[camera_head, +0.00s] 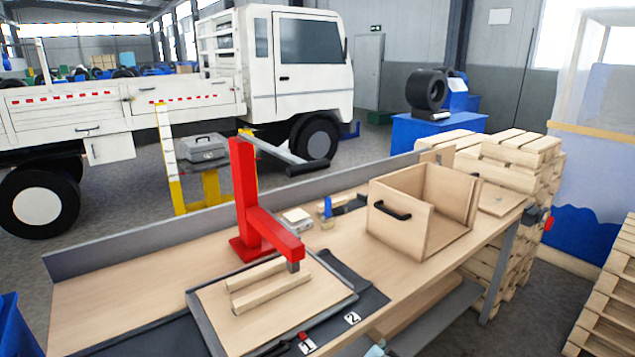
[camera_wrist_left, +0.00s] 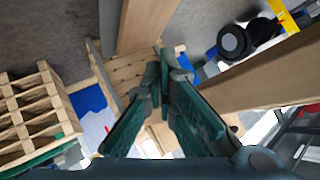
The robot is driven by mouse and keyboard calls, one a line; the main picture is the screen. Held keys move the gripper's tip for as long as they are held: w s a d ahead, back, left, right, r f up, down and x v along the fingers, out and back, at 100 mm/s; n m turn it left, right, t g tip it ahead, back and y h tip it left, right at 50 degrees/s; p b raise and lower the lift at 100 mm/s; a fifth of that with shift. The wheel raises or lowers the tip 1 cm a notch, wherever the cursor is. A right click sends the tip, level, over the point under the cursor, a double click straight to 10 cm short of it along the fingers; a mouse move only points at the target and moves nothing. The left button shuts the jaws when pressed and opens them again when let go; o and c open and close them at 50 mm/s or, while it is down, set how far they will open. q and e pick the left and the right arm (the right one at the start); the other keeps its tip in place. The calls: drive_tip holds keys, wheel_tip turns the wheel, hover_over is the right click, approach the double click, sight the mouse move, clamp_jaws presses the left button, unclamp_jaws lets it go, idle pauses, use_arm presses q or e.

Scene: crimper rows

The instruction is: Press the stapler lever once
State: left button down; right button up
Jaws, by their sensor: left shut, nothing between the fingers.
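The red stapler (camera_head: 246,195) stands upright on the workbench in the head view. Its grey lever ends in a black grip (camera_head: 308,168), which sticks out to the right, raised above the red lower arm. Two wooden strips (camera_head: 268,285) lie on a board under that arm's tip. In the left wrist view my left gripper (camera_wrist_left: 166,62) is shut, with its dark green fingers meeting at the tips and nothing between them. The stapler cannot be made out in that view. In the head view I cannot clearly make out the left gripper. My right gripper is not in view.
An open wooden box (camera_head: 405,235) with a black handle stands right of the stapler on the workbench (camera_head: 130,280). Small items, including a blue one (camera_head: 327,207), lie between them. Number tags sit on the front mat. Pallets (camera_head: 510,160) are stacked behind the right end.

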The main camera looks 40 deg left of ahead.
use_arm(q)
drive_tip(key=w+a+r+n+t+y, duration=0.1)
drive_tip(key=a+r+n+y, duration=0.1)
drive_tip(key=r, duration=0.8)
drive_tip(key=w+a+r+n+y, duration=0.1)
drive_tip(key=w+r+n+y, duration=0.15)
drive_tip(key=r, duration=0.75)
drive_tip(key=w+a+r+n+t+y, duration=0.1)
drive_tip(key=a+r+y, duration=0.15)
drive_tip(key=r, duration=0.75)
drive_tip(key=s+r+n+g+y, duration=0.2)
drive_tip(key=s+r+n, duration=0.1)
drive_tip(key=r, duration=0.4)
drive_tip(key=s+a+r+n+g+y+p, duration=0.1)
drive_tip(key=s+r+n+g+y, duration=0.1)
drive_tip(key=s+r+n, duration=0.2)
drive_tip(key=s+a+r+n+g+y, duration=0.1)
drive_tip(key=s+r+n+g+y, duration=0.1)
drive_tip(key=r, duration=0.8)
drive_tip(key=shift+s+a+r+n+y, duration=0.25)
drive_tip(key=shift+s+n+y, duration=0.35)
drive_tip(key=shift+s+n, duration=0.5)
drive_tip(key=shift+s+f, duration=0.1)
